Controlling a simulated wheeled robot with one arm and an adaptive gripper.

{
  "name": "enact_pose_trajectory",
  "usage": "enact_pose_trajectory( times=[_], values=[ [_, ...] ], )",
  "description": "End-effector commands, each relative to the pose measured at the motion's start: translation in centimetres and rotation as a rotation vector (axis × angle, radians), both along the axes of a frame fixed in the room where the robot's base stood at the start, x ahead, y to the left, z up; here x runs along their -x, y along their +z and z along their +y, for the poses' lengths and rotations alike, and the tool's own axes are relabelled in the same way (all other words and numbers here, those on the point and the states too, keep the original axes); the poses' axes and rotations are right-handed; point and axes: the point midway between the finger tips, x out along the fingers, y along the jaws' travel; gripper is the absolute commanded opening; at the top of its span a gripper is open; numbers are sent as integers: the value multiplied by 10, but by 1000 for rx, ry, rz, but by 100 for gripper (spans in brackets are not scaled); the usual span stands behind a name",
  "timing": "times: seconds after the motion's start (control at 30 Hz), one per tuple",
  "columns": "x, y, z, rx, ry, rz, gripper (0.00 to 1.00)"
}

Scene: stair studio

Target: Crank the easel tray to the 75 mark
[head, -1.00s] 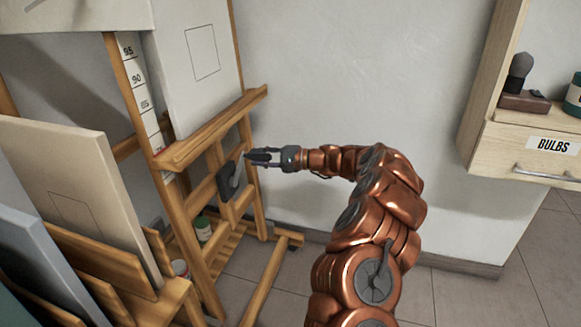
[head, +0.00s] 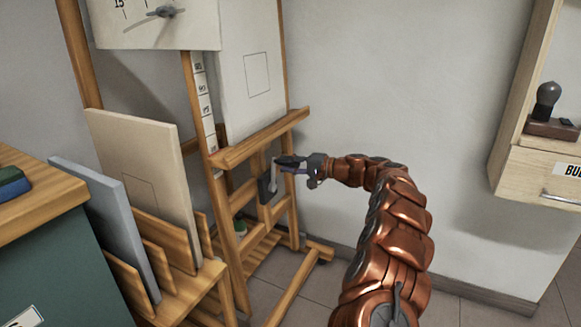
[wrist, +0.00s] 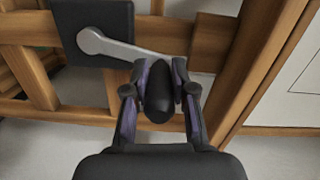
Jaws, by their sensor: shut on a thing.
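The wooden easel holds a tray (head: 262,137) across its front, with a canvas (head: 250,85) standing on it. A white scale strip (head: 206,100) runs along the left post; its numbers are too small to read now. Below the tray is the crank, with a dark plate (wrist: 95,22) and a grey arm (wrist: 120,48). In the wrist view the arm runs from the plate down and right to the black handle (wrist: 158,95). My gripper (head: 290,163) is shut on this handle, one finger on each side (wrist: 160,88). In the head view the fingers partly hide the handle.
Canvases (head: 135,175) stand in a wooden rack at the left, near a green cabinet with a wooden top (head: 40,205). A wall shelf with a drawer (head: 535,175) hangs at the right. The easel's foot (head: 300,285) juts forward. Bare wall lies behind my arm.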

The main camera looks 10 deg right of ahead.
Motion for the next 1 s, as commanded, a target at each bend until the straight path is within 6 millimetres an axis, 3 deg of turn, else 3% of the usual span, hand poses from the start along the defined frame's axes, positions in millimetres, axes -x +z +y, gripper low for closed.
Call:
enact_pose_trajectory(
  times=[0.9, 0.93, 1.0],
  values=[
    [1, 0, 0, 0, -10, 3, 0],
    [1, 0, 0, 0, -10, 3, 26],
    [1, 0, 0, 0, -11, 3, 33]
  ],
)
